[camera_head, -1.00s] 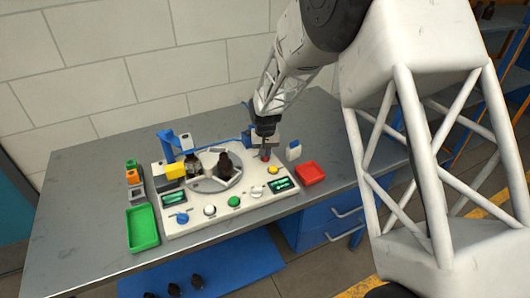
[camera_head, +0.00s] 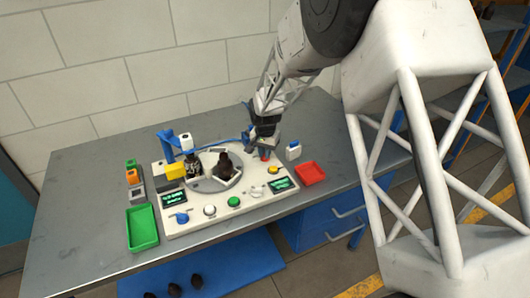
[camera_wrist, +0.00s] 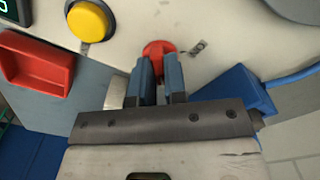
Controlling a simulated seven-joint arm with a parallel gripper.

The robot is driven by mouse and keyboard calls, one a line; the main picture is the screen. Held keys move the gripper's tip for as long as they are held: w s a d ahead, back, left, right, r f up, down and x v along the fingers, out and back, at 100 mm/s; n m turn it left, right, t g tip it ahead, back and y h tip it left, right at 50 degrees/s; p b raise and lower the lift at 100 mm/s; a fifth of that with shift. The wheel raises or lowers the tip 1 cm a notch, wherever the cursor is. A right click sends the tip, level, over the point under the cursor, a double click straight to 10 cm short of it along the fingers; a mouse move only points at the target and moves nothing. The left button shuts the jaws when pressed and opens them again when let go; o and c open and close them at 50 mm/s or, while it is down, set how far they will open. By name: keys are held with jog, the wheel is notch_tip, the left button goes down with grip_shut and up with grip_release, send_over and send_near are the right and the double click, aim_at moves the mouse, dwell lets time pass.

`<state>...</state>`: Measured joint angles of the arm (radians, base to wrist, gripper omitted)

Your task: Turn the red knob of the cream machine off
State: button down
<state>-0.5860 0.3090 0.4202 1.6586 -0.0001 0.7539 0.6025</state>
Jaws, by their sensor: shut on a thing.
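In the head view my gripper (camera_head: 258,152) reaches down from the back right.
A yellow button (camera_wrist: 90,20) and a red tray (camera_head: 310,173) lie close to the knob. A white-and-blue bottle-like item (camera_head: 293,151) stands right of my gripper. A green tray (camera_head: 142,228) is at the left. A blue knob (camera_head: 182,218) and green button (camera_head: 234,202) line the front.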

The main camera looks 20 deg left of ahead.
jog(key=c, duration=1.2)
grip_release()
jog(key=shift+o, duration=0.2)
jog(key=shift+r, duration=0.1)
jog(key=shift+r, duration=3.85)
